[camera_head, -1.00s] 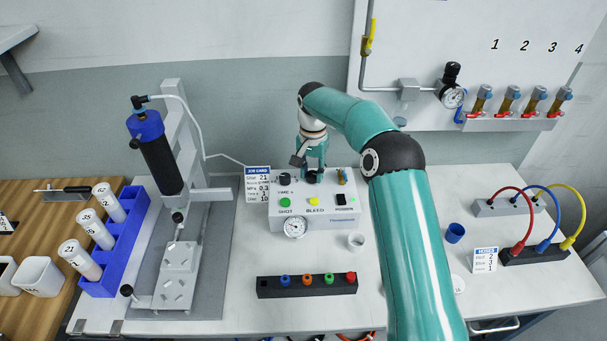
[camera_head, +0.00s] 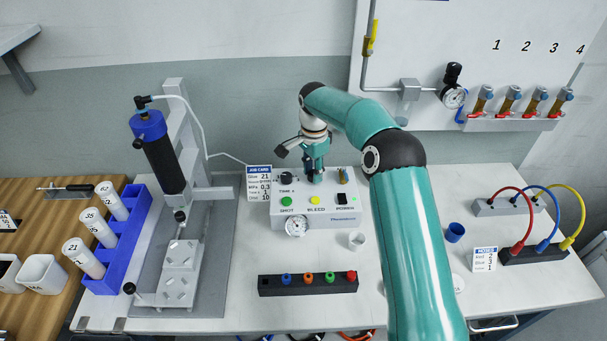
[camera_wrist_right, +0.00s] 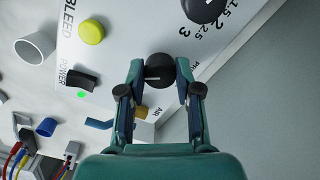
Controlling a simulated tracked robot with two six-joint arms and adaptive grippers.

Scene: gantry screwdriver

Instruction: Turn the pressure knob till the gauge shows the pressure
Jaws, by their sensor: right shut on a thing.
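The white dispenser box (camera_head: 341,209) stands on the bench with a round gauge (camera_head: 297,226) on its front; its needle is too small to read. My right gripper (camera_head: 315,176) comes down over the back of the box. In the right wrist view its fingers (camera_wrist_right: 160,82) are shut on the black pressure knob (camera_wrist_right: 159,66), one on each side. In the head view the fingers mostly hide this knob. The job card (camera_head: 259,183) stands left of the box and seems to read 0.3 for MPa. My left gripper is not in view.
Beside the held knob are another black knob (camera_wrist_right: 205,8), the yellow bleed button (camera_wrist_right: 91,31) and the power switch (camera_wrist_right: 82,79), with a green light. A brass air fitting (camera_head: 343,176) stands close to the gripper.

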